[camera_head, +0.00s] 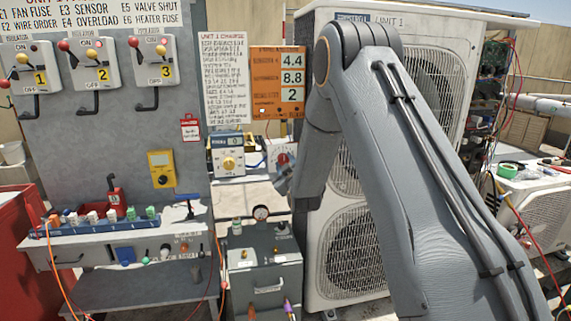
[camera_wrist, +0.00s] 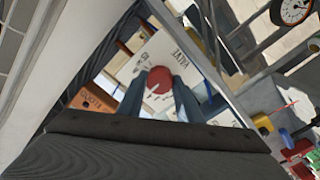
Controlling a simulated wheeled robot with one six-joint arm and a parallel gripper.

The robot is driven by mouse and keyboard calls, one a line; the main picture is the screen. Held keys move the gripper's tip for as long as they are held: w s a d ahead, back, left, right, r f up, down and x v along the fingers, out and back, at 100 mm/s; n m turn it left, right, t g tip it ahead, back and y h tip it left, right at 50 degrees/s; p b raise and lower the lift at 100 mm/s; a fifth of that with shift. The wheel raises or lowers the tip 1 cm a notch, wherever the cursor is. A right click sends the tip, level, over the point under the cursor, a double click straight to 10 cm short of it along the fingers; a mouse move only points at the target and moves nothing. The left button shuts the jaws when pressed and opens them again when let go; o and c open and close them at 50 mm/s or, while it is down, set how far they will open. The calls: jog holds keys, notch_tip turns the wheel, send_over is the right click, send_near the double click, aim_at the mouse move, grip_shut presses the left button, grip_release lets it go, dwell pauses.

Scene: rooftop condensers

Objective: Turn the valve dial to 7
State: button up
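The valve dial (camera_head: 283,158) is a round red knob on a white plate, right of the blue box with the yellow knob. In the wrist view the red knob (camera_wrist: 159,80) shows between my two fingers, with "VALVE" lettering on the plate beside it. The dial's numbers and its setting are too small to read. My gripper (camera_head: 284,182) is just below the dial in the head view and mostly hidden by my own arm. In the wrist view my gripper (camera_wrist: 160,92) has its fingers apart, one on each side of the knob; I see no clear contact.
A gauge (camera_head: 261,213) tops the grey cabinet (camera_head: 265,270) below. The condenser unit (camera_head: 350,250) stands behind my arm. The orange display (camera_head: 278,82) above reads 4.4, 8.8 and 2.

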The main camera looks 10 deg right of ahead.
jog(key=shift+c, duration=0.6)
jog(key=shift+m+b, duration=0.3)
jog(key=shift+m, duration=0.1)
jog(key=m+b, duration=0.2)
jog(key=m, duration=0.1)
jog(key=shift+f+m, duration=0.1)
jog(key=shift+m, duration=0.2)
jog(key=shift+m+b, duration=1.05)
jog(key=shift+m, duration=0.65)
jog(key=o, duration=1)
jog(key=shift+o, duration=0.2)
